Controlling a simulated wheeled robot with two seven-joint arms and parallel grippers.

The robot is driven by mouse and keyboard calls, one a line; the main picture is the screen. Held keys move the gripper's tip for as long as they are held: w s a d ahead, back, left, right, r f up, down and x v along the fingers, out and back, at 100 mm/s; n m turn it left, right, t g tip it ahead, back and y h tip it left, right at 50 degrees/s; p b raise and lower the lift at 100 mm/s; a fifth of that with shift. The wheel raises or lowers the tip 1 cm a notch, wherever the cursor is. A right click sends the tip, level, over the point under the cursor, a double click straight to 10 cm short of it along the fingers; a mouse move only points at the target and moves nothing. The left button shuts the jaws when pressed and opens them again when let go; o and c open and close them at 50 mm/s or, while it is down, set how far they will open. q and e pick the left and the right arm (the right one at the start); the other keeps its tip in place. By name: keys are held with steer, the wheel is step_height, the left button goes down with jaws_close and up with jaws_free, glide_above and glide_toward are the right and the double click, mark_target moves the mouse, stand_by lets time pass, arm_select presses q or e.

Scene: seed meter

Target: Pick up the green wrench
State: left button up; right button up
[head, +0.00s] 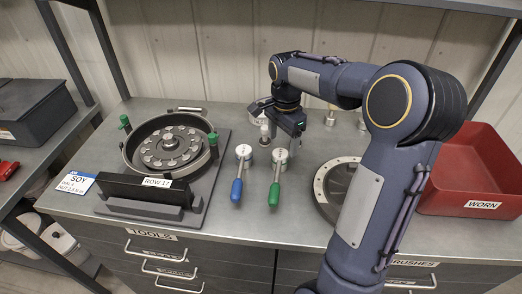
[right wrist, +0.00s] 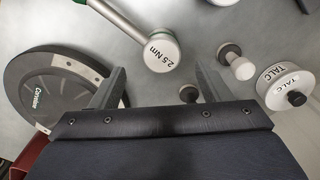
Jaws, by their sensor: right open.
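The green wrench (head: 276,185) lies on the grey bench in the head view, with its round head away from me and its green handle towards the front edge. A blue-handled wrench (head: 237,180) lies to its left. In the right wrist view a round wrench head marked 2.5 Nm (right wrist: 161,52) shows, with a bit of green at its edge; its shaft runs to the upper left. My right gripper (head: 277,126) is open and empty, above the bench just behind the green wrench's head. It also shows in the wrist view (right wrist: 160,84). My left gripper is out of view.
The seed meter (head: 130,160) on its dark base stands left. A round disc (right wrist: 52,82), partly hidden by my right arm in the head view, lies right, near the red WORN bin (head: 465,172). A TALC pot (right wrist: 285,88) and small knobbed pieces (right wrist: 238,66) stand nearby.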

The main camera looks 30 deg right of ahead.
mark_target(280, 153)
steer(key=f, duration=0.7)
steer(key=shift+w+a+f+p, duration=0.1)
steer(key=shift+a+f+p, duration=0.1)
steer(key=shift+p, duration=0.15)
steer(key=c, duration=1.4)
steer(key=shift+c, duration=0.3)
steer(key=shift+r, duration=0.15)
